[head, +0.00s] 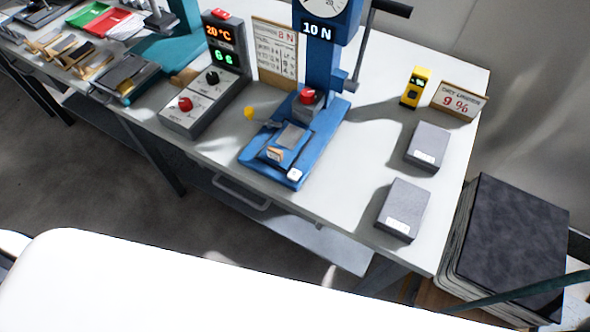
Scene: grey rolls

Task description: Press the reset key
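A blue press (325,60) stands on the table with a dial gauge and a "10 N" display. A grey control box (203,90) left of the press shows "20 °C" and "6 s", with a black knob, a red knob and a red piece on top. I cannot tell which control is labelled reset. Neither gripper is in view.
Two grey blocks (428,145) lie on the table's right part, near a yellow meter (415,87) and a "9 %" sign (459,101). Trays and samples fill the far left. Dark stacked sheets (515,240) stand beyond the right edge.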

